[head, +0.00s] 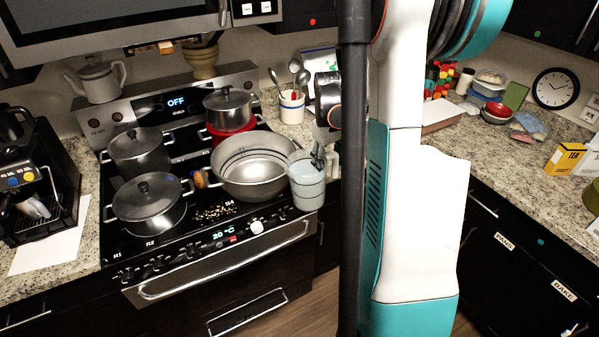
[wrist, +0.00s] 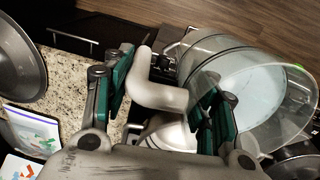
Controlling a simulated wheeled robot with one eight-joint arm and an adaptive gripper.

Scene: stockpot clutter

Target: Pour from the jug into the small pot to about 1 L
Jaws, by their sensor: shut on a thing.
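My gripper (head: 322,152) is shut on the pale handle of the translucent jug (head: 306,188). The jug is held near upright at the stove's right front edge, beside the wide open steel pan (head: 262,183). In the wrist view the green-padded fingers of my gripper (wrist: 165,92) are on either side of the curved handle, and the jug (wrist: 205,58) holds pale liquid. Lidded pots stand on the stove at front left (head: 150,212), back left (head: 138,157) and back right (head: 228,110). I cannot tell which is the small pot.
Small scattered bits (head: 214,213) lie on the stove top (head: 195,235) near its front. A utensil crock (head: 291,108) stands behind the jug on the counter. A coffee machine (head: 35,170) is at left. My arm hides part of the right counter.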

